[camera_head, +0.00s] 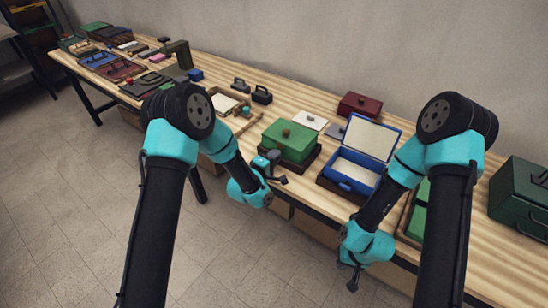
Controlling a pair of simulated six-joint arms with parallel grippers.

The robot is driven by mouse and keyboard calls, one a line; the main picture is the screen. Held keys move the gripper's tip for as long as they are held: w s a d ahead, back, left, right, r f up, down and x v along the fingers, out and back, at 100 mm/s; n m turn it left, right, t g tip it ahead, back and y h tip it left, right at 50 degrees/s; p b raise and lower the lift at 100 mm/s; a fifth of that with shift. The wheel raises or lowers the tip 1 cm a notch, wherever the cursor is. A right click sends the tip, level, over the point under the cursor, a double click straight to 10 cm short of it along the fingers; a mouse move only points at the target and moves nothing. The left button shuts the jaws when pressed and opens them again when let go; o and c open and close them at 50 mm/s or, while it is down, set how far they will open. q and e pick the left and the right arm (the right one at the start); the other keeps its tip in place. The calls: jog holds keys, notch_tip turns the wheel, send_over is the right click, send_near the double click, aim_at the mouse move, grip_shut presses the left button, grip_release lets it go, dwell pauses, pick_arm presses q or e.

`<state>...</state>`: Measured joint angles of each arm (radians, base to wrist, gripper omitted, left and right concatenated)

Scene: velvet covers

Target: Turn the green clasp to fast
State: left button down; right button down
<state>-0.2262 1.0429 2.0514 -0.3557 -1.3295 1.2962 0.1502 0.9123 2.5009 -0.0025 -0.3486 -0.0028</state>
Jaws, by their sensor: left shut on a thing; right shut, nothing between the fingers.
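A green box (290,143) with a small brown knob on its closed lid sits on a dark base near the front edge of the table. My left gripper (277,167) is at the lower front left of this box, shut on a small part there, which looks like the green clasp. The fingers hide the clasp, so its setting cannot be told. My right gripper (353,284) is shut and empty. It hangs low in front of the table edge, below the blue box and apart from any object.
An open blue box (351,178) with a raised white-lined lid stands right of the green box. A dark red box (359,106) is behind it. A dark green case (522,195) is at far right. Many small items crowd the left of the wooden table (305,93).

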pick_arm(q)
jog(key=shift+m, duration=0.5)
jog(key=m, duration=0.2)
jog(key=shift+m, duration=0.3)
jog(key=m, duration=0.9)
jog(key=shift+m, duration=2)
jog(key=c, duration=1.1)
grip_release()
